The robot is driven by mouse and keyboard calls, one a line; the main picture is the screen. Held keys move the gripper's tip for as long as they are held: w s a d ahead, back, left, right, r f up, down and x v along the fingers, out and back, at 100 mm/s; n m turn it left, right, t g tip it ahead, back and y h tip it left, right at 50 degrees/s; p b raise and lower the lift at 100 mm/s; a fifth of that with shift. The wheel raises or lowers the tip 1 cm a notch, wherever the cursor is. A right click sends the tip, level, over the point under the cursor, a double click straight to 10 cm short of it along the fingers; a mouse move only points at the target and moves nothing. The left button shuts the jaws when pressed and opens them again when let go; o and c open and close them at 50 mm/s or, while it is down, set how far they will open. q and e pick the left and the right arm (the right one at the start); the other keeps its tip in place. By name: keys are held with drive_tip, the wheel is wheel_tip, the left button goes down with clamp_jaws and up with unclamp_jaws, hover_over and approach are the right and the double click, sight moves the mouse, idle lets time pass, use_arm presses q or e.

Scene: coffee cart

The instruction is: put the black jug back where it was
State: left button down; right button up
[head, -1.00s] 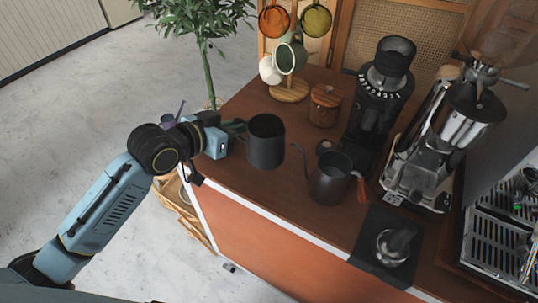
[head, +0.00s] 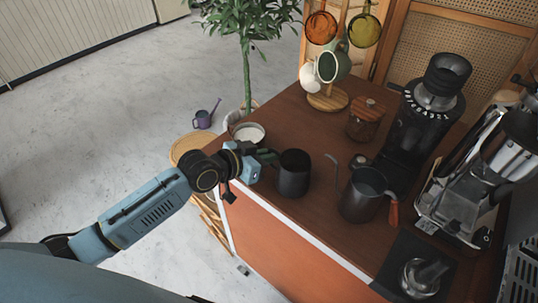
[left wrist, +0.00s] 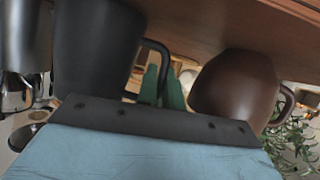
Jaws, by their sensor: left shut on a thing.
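The black jug (head: 294,174) is upright at the left end of the brown counter, left of the gooseneck kettle. My left gripper (head: 266,157) comes in from the left and is shut on the jug's handle. In the left wrist view, green fingers (left wrist: 160,88) are at the handle, and the jug's dark side (left wrist: 95,50) fills the upper left. The jug's base looks at or very near the counter top; I cannot tell whether it touches. My right gripper is not in view.
The grey kettle (head: 362,198) with its wooden handle stands right of the jug. A wooden-lidded jar (head: 367,120), mug tree (head: 327,100) and grinder (head: 425,115) stand farther back. The wrist view shows a brown cup (left wrist: 235,85) close by.

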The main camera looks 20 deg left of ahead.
use_arm(q)
drive_tip(key=shift+f, duration=0.1)
drive_tip(key=c, duration=1.5)
unclamp_jaws()
drive_tip(key=shift+c, duration=0.2)
drive_tip(key=shift+r, duration=0.2)
drive_tip(key=p+v, duration=0.1)
drive_tip(key=v, duration=1.1)
